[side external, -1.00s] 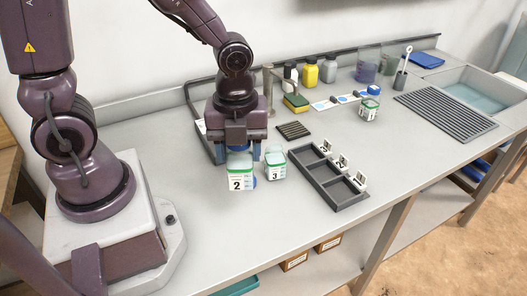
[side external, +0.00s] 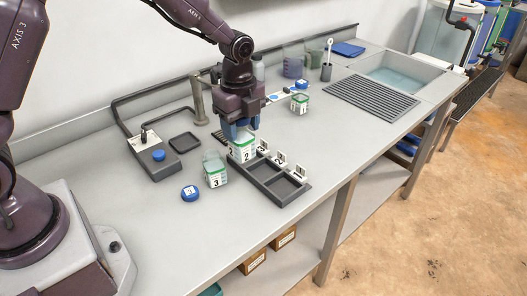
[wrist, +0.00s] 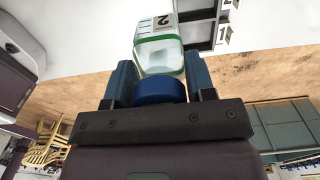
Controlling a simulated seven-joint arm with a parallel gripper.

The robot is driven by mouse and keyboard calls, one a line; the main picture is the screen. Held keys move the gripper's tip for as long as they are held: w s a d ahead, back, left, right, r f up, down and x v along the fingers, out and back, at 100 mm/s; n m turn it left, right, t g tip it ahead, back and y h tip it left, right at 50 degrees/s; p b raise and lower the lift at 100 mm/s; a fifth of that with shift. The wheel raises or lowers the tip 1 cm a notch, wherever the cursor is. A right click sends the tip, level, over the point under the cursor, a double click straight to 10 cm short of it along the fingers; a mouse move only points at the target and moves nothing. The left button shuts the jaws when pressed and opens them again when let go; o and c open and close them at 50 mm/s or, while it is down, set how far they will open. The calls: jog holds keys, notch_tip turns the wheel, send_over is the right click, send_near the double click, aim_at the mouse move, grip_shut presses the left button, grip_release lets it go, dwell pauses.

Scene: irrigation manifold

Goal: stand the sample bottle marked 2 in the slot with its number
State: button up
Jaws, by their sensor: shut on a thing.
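My gripper (side external: 238,131) points down over the rack and is shut on the sample bottle marked 2 (side external: 243,151) at its top. In the wrist view the bottle (wrist: 160,52) is clear with a green band and a blue cap (wrist: 159,92) between the fingers. The dark slotted rack (side external: 272,199) has number tags along its far side, seeming to read 3 (side external: 263,147), 2 (side external: 280,158) and 1 (side external: 298,172). The bottle is at the rack's left end, by the tag seeming to read 3. I cannot tell whether its base touches the rack. The other two slots look empty.
An uncapped bottle marked 3 (side external: 216,175) stands left of the rack, with a loose blue cap (side external: 190,193) beside it. A capped bottle (side external: 299,104) stands behind. A grey device (side external: 154,161) and dark square tray (side external: 185,143) lie left. The front counter is clear.

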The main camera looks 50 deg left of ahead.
jog(key=shift+w+f, duration=1.05)
jog(key=shift+f, duration=0.55)
jog(key=shift+w+f, duration=1.05)
jog(key=shift+f, duration=0.55)
jog(key=shift+w+f, duration=1.05)
jog(key=shift+f, duration=0.55)
jog(key=shift+f, duration=0.2)
jog(key=o, duration=1)
jog(key=shift+r, duration=0.15)
